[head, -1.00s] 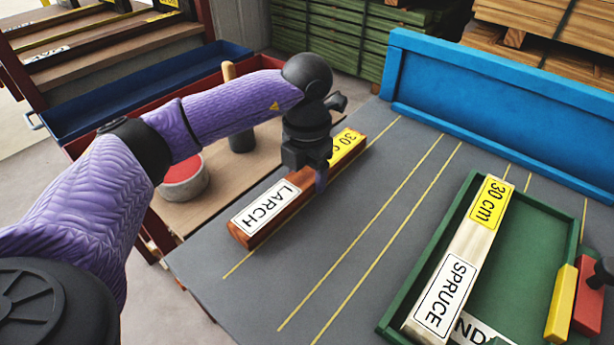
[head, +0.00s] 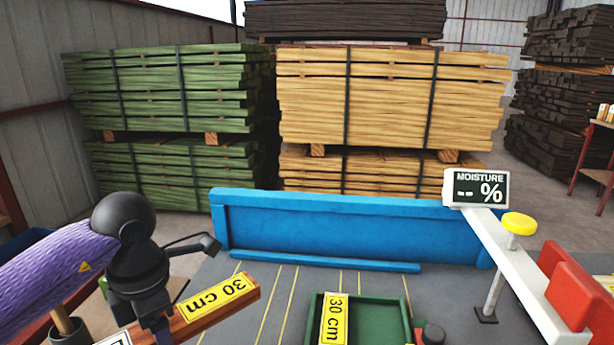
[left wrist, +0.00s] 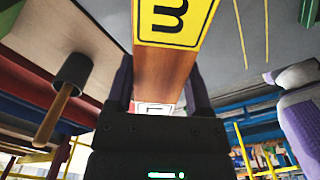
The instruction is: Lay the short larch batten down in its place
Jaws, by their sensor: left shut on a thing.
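The larch batten (head: 236,304) is reddish brown with a yellow "30 cm" label. Part of its white label shows at the lower edge of the head view. My left gripper (head: 150,332) is shut on it, with a finger on each side. In the left wrist view the batten (left wrist: 165,75) runs away between the fingers of the gripper (left wrist: 160,95). The batten is over the left part of the grey bench (head: 270,325); I cannot tell whether it touches the top. My right gripper is not in view.
A green tray (head: 314,312) holds a pale batten (head: 333,318) labelled "30 cm". Yellow lines mark the bench. A blue raised board (head: 340,228) closes its far side. A moisture display (head: 478,188), white beam (head: 525,285) and red block (head: 572,300) stand at right.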

